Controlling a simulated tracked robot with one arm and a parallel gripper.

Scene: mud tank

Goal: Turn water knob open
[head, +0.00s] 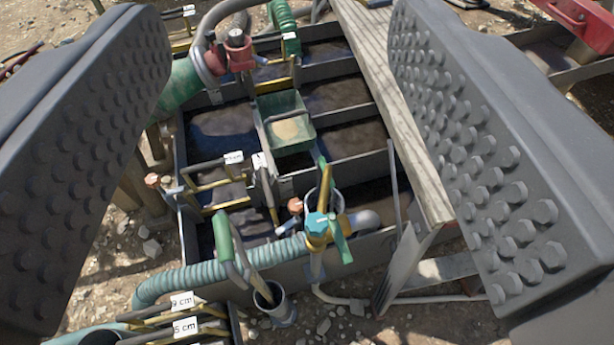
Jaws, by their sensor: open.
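My gripper (278,62) is open and empty. Its two dark grey studded jaws fill the left and right sides of the head view, with a wide gap over the tank. A valve knob (317,224) with a blue-teal top and yellow body sits at the tank's near edge, between and below the jaws. A green lever (340,240) hangs at its right side. A red valve fitting (238,50) stands at the far left of the tank. Which of these is the water knob is not labelled. Neither is touched by the jaws.
The mud tank (288,268) has several compartments of dark liquid. A green hopper (288,122) sits in its middle. A ribbed teal hose (225,268) runs along the near side. A wooden plank (392,105) lies along the right. Green-handled tools (224,235) stand near the valve knob.

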